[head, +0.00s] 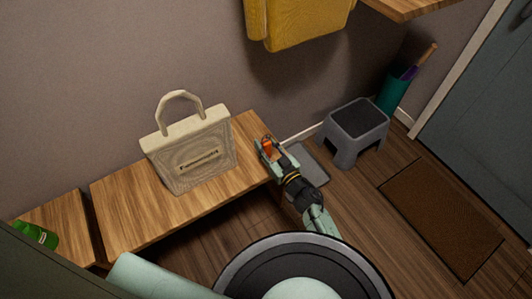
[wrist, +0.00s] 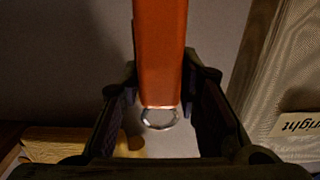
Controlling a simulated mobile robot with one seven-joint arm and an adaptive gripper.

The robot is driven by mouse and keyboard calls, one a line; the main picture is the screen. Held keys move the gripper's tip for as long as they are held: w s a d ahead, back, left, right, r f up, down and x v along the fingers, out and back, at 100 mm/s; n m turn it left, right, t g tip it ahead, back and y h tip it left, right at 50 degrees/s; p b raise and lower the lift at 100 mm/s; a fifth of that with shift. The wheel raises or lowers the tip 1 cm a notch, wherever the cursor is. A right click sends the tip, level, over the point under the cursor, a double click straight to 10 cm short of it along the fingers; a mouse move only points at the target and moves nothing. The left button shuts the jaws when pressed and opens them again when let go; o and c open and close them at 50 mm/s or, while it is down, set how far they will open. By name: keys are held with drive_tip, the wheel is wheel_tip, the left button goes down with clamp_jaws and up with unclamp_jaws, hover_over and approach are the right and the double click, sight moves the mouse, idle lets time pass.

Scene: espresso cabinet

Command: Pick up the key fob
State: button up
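The key fob is an orange strip with a metal ring. In the wrist view the fob (wrist: 160,55) stands between my two dark fingers, which press against its sides, and its ring (wrist: 159,120) hangs free towards the camera. My gripper (wrist: 164,80) is shut on it. In the head view my gripper (head: 266,150) is at the right end of the wooden bench (head: 128,222), with the orange fob (head: 267,146) showing between the fingers. Grey wall shows behind the fob in the wrist view; I cannot tell its exact height over the bench.
A cream tote bag (head: 190,155) stands on the bench left of my gripper, and its side fills the right of the wrist view (wrist: 290,85). A grey step stool (head: 355,130), a teal umbrella stand (head: 393,92) and a brown doormat (head: 440,215) are to the right. Yellow cloth (head: 300,20) hangs above.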

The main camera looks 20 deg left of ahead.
sight(266, 143)
clamp_jaws()
idle(0.4)
drive_tip(key=shift+r, duration=0.9)
drive_tip(key=shift+s+d+r, duration=0.15)
drive_tip(key=shift+r, duration=0.75)
drive_tip(key=s+d+b, duration=0.1)
drive_tip(key=s+d, duration=0.1)
drive_tip(key=s, duration=0.5)
drive_tip(key=s+d+r+b, duration=0.1)
drive_tip(key=s+d, duration=0.2)
drive_tip(key=s, duration=0.4)
drive_tip(key=shift+s+d+r, duration=0.25)
drive_tip(key=shift+s+d, duration=0.05)
drive_tip(key=shift+d, duration=0.05)
